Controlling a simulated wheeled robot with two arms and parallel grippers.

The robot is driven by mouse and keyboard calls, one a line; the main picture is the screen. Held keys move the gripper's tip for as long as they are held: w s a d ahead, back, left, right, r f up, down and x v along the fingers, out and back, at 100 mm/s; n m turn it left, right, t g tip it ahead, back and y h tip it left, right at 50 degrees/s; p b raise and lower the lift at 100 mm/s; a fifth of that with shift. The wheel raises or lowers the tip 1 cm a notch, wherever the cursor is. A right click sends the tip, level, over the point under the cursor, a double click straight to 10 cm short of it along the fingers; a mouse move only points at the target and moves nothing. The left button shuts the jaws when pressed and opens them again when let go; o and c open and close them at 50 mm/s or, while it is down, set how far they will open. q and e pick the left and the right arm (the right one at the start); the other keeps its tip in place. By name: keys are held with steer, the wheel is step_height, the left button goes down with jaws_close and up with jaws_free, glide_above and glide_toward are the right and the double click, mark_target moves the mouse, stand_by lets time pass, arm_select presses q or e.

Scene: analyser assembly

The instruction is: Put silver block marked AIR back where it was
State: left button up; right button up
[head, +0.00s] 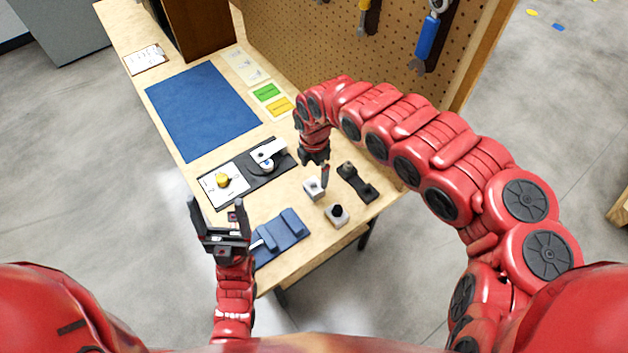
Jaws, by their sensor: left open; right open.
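Two small silver blocks stand near the right end of the bench. One silver block (313,190) is under my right gripper, and the other silver block (337,216), with a black round top, is closer to me. Any AIR marking is too small to read, so I cannot tell which block bears it. My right gripper (324,178) is open, points down and is right at the first block; whether it touches is unclear. My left gripper (219,206) is open and empty, raised in front of the bench's near left edge.
A black holder (357,183) lies right of the blocks. A dark plate (246,178) carries a white panel with a yellow knob and a white lever part. A blue tray (282,235) sits near the front. A blue mat (203,110) lies clear. A pegboard (330,60) stands behind.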

step_height(320, 180, up, 4)
steer(key=shift+f, duration=0.1)
stand_by(0.6)
